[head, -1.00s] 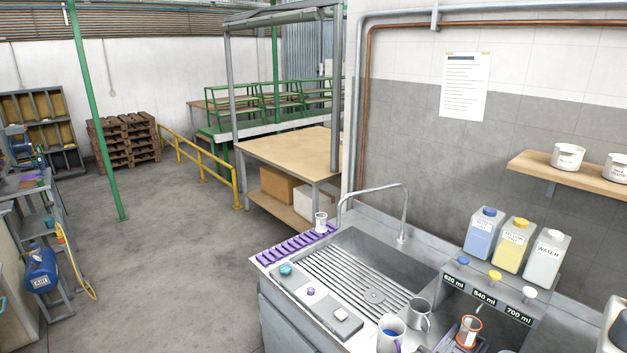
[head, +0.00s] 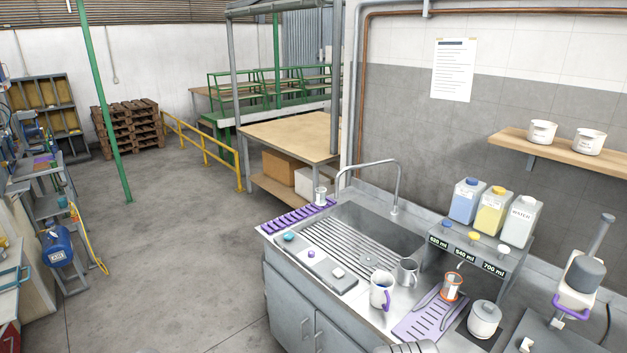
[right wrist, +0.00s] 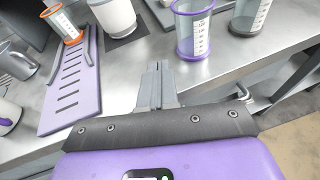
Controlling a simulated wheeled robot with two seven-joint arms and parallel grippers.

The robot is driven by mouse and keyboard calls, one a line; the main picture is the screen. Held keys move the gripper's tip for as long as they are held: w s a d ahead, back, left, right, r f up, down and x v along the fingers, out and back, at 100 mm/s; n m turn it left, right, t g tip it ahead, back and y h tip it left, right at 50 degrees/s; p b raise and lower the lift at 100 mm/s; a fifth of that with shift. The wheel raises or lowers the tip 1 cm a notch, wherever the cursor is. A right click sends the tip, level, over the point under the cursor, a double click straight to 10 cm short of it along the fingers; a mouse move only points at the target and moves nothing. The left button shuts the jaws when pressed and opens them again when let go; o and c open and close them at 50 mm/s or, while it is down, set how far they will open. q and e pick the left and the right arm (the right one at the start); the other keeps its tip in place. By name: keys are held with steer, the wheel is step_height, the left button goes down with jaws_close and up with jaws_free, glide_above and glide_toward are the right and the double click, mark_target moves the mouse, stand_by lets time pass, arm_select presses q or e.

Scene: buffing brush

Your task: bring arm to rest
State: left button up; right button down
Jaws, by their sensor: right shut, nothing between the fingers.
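My right gripper (right wrist: 158,88) shows in the right wrist view with its grey fingers together and nothing between them. It is over the steel counter's front area, apart from the vessels around it. A purple slotted tray (right wrist: 75,88) lies to its left with an orange-rimmed beaker (right wrist: 62,24) at its far end. A purple-rimmed clear beaker (right wrist: 193,32) stands beyond the fingers to the right. In the head view only a grey piece, probably of my right arm, shows at the bottom edge. My left gripper is not in view.
On the counter are a sink (head: 372,232), a white mug (head: 381,292), a grey mug (head: 407,272), a white lidded jar (head: 485,318) and a grey machine (head: 582,280) at right. Blue, yellow and white bottles (head: 495,210) stand on a raised ledge.

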steer(key=s+a+f+m+g+y+b, duration=0.2)
steer(key=s+a+f+m+g+y, duration=0.35)
steer(key=s+f, duration=0.5)
steer(key=s+a+f+m+g+y+b, duration=0.2)
steer(key=s+a+f+m+g+y, duration=0.3)
steer(key=s+f, duration=0.6)
arm_select(q)
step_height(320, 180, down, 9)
steer(key=b, duration=0.4)
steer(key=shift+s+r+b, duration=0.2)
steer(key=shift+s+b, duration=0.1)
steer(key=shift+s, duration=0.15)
arm_select(e)
steer(key=s+a+f+m+t+y, duration=0.1)
steer(key=a+f+m+t+y, duration=0.1)
steer(key=a+m, duration=0.5)
steer(key=a+f+m+t+y, duration=0.2)
steer(key=a+m+y, duration=0.2)
steer(key=a+m, duration=0.4)
steer(key=shift+s+a, duration=0.4)
steer(key=shift+a, duration=0.25)
